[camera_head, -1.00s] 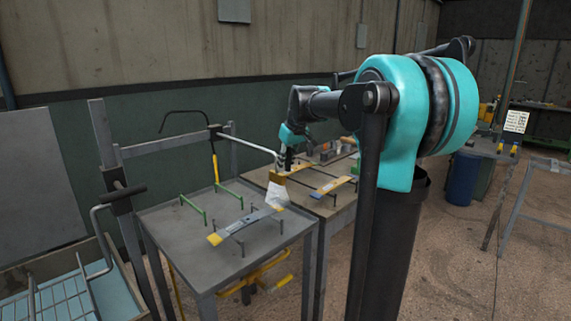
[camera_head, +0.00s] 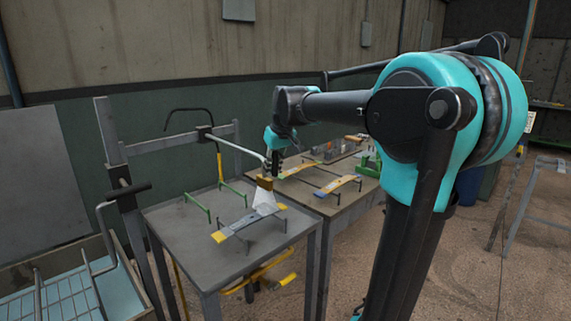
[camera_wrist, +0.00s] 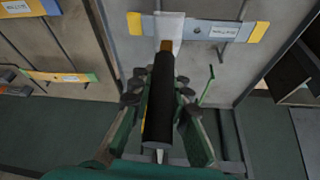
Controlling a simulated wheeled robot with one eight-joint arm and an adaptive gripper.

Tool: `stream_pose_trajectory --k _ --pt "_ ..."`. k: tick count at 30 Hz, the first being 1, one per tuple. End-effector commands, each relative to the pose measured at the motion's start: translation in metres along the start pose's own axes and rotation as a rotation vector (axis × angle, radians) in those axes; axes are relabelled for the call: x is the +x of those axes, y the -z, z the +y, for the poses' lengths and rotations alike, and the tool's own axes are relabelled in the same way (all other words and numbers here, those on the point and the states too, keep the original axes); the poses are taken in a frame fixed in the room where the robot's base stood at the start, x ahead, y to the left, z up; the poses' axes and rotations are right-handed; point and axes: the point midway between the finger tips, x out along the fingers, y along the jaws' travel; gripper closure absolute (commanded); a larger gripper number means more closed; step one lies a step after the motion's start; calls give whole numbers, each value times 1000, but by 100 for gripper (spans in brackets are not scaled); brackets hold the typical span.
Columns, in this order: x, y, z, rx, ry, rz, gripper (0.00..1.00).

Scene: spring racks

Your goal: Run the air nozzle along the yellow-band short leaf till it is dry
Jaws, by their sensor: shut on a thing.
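The yellow-band short leaf (camera_head: 240,224), grey with yellow ends, lies raised on posts on the near table. It also spans the top of the wrist view (camera_wrist: 198,27), with a white label near its right end. My gripper (camera_head: 273,163) is above the leaf and shut on the air nozzle (camera_wrist: 160,100), a dark handle with a brass-coloured tip. A pale fan of air (camera_head: 264,201) spreads from the tip down onto the leaf. It meets the leaf between its middle and right end in the head view. I cannot tell how wet the surface is.
The near table (camera_head: 180,240) also carries green rails (camera_head: 234,194). A bent pipe and frame stand behind it. Another table (camera_head: 330,204) to the right holds other yellow-ended leaves (camera_head: 338,184). A wire basket (camera_head: 70,300) is at lower left.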

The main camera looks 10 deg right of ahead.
Motion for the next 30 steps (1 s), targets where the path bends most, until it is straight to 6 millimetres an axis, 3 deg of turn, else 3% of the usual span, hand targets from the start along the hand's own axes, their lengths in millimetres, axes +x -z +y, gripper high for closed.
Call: stream_pose_trajectory --k 1,6,18,24,30 --pt "-2 -3 -21 -9 4 1 100" --pt "-6 -15 -79 -10 4 0 100" --pt "-16 -37 -202 -8 3 0 100" --pt "-19 -45 -245 -5 3 0 100" --pt "-21 -50 -271 -3 2 -1 100"
